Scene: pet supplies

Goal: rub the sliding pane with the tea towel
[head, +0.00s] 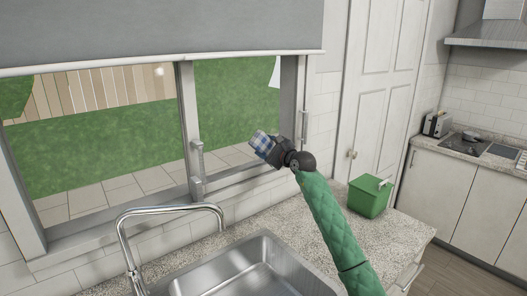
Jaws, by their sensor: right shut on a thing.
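The sliding pane (226,104) is the right-hand window section, with a grey frame and grass and paving showing through it. My right gripper (270,146) is in front of the lower right part of this pane. It is shut on the tea towel (261,142), a small blue and white checked bundle. The towel overlaps the glass in the picture; I cannot tell whether it touches. A window handle (197,160) is on the upright frame to the left of the towel. My left gripper is not in view.
A steel sink (245,268) and a curved tap (170,209) lie below the window. A green box (369,196) stands on the speckled counter right of my right arm. A grey blind (150,30) hangs over the window top. Cabinets and a hob are far right.

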